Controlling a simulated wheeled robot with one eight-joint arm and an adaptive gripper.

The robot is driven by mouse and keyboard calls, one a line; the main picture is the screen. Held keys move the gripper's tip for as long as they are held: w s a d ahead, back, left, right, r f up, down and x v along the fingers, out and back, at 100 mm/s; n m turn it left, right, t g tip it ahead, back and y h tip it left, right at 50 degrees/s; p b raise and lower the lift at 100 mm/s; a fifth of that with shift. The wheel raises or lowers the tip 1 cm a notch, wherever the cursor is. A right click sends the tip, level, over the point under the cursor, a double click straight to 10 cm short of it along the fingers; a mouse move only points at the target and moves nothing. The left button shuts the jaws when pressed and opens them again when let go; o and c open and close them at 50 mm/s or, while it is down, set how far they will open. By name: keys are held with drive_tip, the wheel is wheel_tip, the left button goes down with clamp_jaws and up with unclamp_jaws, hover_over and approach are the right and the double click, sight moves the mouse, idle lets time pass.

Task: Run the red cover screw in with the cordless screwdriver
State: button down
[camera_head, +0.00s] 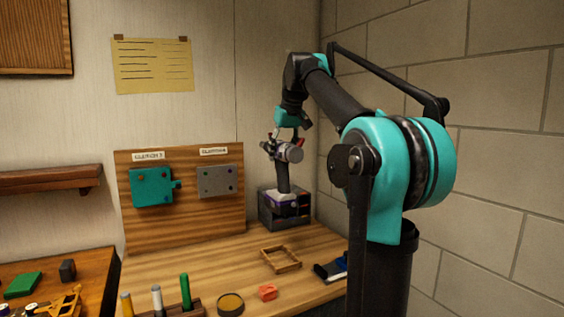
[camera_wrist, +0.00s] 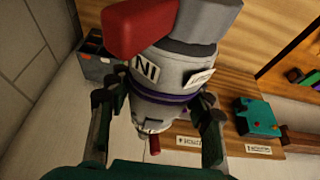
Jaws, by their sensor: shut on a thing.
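The cordless screwdriver (camera_head: 283,178) hangs below my gripper (camera_head: 284,142) at the back right of the bench. Its foot overlaps a dark box; I cannot tell whether they touch. In the wrist view my gripper (camera_wrist: 157,112) is shut on the grey screwdriver body (camera_wrist: 150,75) with its purple band, one finger on each side. A small red piece shows at its lower end. The teal housing (camera_head: 152,187) is on the upright wooden board, left of my gripper and apart from it. It has small reddish spots, also in the wrist view (camera_wrist: 257,118); I cannot tell which is the red cover screw.
A grey plate (camera_head: 215,181) is beside the teal housing on the board (camera_head: 180,232). The dark box (camera_head: 284,212) stands near the wall corner. A wooden frame (camera_head: 281,260), an orange block (camera_head: 268,292), a round dish (camera_head: 230,303) and upright pens (camera_head: 186,290) occupy the bench front.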

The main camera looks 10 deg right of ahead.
sight(282, 142)
drive_tip(key=shift+r, duration=2.15)
